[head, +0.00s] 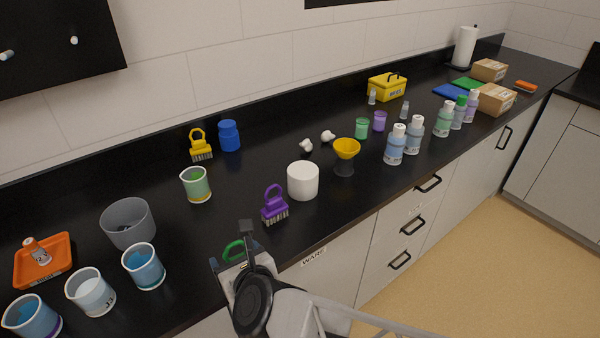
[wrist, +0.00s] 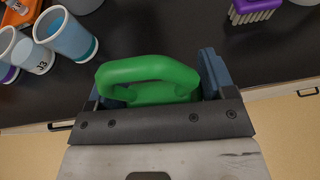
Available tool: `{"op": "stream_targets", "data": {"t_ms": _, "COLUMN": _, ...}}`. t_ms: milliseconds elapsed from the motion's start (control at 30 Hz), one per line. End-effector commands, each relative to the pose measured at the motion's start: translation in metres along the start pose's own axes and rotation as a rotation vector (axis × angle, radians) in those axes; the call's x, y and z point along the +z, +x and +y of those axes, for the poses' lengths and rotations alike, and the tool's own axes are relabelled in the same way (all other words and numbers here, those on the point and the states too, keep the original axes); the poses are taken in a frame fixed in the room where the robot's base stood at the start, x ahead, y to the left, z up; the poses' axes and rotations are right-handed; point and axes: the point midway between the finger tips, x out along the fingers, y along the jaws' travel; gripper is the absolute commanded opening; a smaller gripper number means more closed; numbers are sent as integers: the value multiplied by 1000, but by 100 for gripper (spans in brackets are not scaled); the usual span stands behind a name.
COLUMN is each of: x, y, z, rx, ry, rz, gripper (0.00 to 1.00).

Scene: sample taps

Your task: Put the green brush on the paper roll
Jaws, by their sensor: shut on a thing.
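The green brush shows its looped handle in the wrist view (wrist: 150,72), between my gripper's jaws. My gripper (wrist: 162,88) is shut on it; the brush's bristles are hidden. In the head view my gripper (head: 236,254) is at the counter's front edge, with a bit of the green handle (head: 233,249) showing. A plain white upright cylinder (head: 303,181), which looks like the paper roll, stands on the counter ahead and to the right of my gripper. Its flat top is bare. Another tall white roll (head: 465,46) stands on a holder at the far end.
A purple brush (head: 274,206) stands between my gripper and the white cylinder. A yellow funnel (head: 346,149) is just right of the cylinder. Blue cup (head: 143,267), grey bin (head: 128,225) and orange tray (head: 43,262) are to the left. Several bottles line the right front.

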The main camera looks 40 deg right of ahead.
Motion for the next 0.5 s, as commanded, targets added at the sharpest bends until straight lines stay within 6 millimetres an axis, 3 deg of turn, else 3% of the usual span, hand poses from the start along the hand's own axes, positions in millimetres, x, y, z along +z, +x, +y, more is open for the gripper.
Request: {"op": "stream_targets", "data": {"t_ms": 500, "x": 35, "y": 20, "z": -62, "rx": -202, "ry": 83, "rz": -4, "gripper": 52}}
